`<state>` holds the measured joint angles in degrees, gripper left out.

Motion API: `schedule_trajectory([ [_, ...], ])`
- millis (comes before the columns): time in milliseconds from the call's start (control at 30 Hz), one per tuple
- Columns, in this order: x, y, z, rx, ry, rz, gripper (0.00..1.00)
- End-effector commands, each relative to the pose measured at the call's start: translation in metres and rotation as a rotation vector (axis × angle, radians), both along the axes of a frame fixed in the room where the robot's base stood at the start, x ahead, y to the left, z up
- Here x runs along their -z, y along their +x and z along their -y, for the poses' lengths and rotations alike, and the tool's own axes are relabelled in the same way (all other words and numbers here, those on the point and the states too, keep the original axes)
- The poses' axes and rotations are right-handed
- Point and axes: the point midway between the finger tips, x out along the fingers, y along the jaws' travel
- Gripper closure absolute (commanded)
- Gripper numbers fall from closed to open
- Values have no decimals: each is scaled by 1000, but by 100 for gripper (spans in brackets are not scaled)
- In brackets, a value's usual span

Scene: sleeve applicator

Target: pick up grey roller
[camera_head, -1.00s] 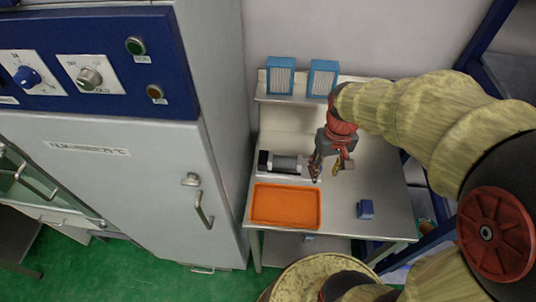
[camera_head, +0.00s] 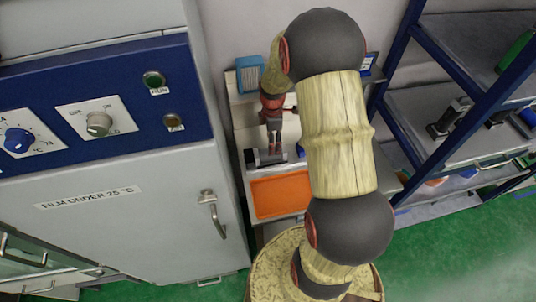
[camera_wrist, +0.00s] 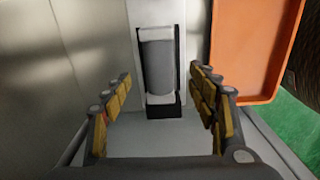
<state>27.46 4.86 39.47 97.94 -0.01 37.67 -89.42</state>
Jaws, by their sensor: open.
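The grey roller (camera_wrist: 159,66) lies across a black and white holder (camera_wrist: 157,112) on the bench in the wrist view. My gripper (camera_wrist: 163,88) is open, with its yellow-padded fingers spread to the left and right of the roller and nothing between them. In the head view my gripper (camera_head: 273,148) is over the roller spot, and the roller is mostly hidden there. A dark end of the holder (camera_head: 251,156) shows at the left of the gripper.
An orange tray (camera_head: 281,194) lies in front of the roller on the bench; it also shows at the right in the wrist view (camera_wrist: 247,98). A grey cabinet (camera_head: 150,225) stands close on the left. A blue box (camera_head: 249,75) stands on the back shelf. Blue-framed racks (camera_head: 395,65) stand right.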

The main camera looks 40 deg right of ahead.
Motion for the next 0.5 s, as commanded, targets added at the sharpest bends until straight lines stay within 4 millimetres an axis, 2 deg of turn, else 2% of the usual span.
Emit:
schedule_trajectory([
  [500, 43, 2, -2, -22, 1, -3, 41],
])
